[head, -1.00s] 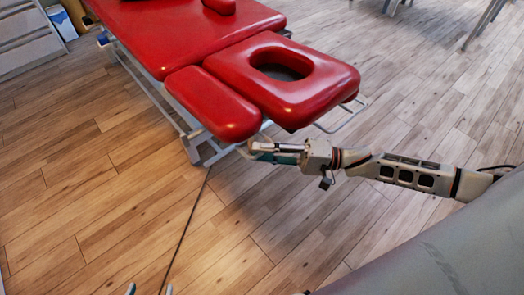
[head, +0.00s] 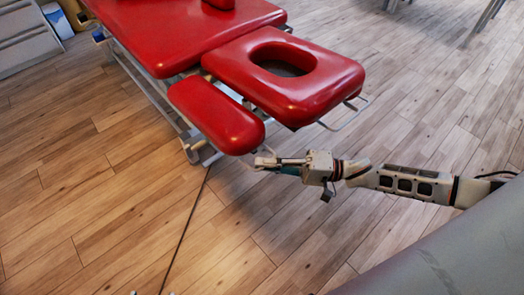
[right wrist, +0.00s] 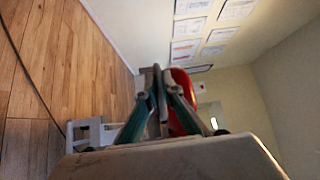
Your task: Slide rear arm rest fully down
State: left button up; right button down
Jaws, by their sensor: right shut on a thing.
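The red padded arm rest (head: 216,116) hangs beside the face-hole headrest (head: 290,72) of the red treatment table, a little lower than the headrest. No other arm rest shows clearly. My right gripper (head: 266,162) is at the near lower end of this arm rest, shut on a thin grey bar under the pad. In the right wrist view the fingers (right wrist: 159,98) close around the grey bar (right wrist: 158,88), with part of the red pad behind. Only a trace of my left gripper (head: 133,293) shows at the bottom edge.
The red table top (head: 185,35) runs to the upper left on a pale metal frame. A bent metal bar (head: 345,118) sticks out by the headrest. A dark cable (head: 188,225) lies on the wooden floor. The floor at left is clear.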

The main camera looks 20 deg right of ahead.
pick_arm(q)
jog(key=w+d+r+n+t+h+b, duration=0.1)
jog(key=w+d+r+b, duration=0.1)
jog(key=d+r+b, duration=0.1)
jog(key=shift+w+d+r+b, duration=0.15)
jog(key=shift+w+d+b, duration=0.2)
jog(key=shift+d, duration=0.55)
pick_arm(e)
notch_tip(320, 180, down, 11)
jog(key=s, duration=0.1)
jog(key=shift+s+d+f, duration=0.2)
jog(key=c, duration=2.2)
grip_release()
jog(key=shift+w+r, duration=0.1)
jog(key=shift+d, duration=0.1)
jog(key=v, duration=1.2)
jog(key=shift+r, duration=0.1)
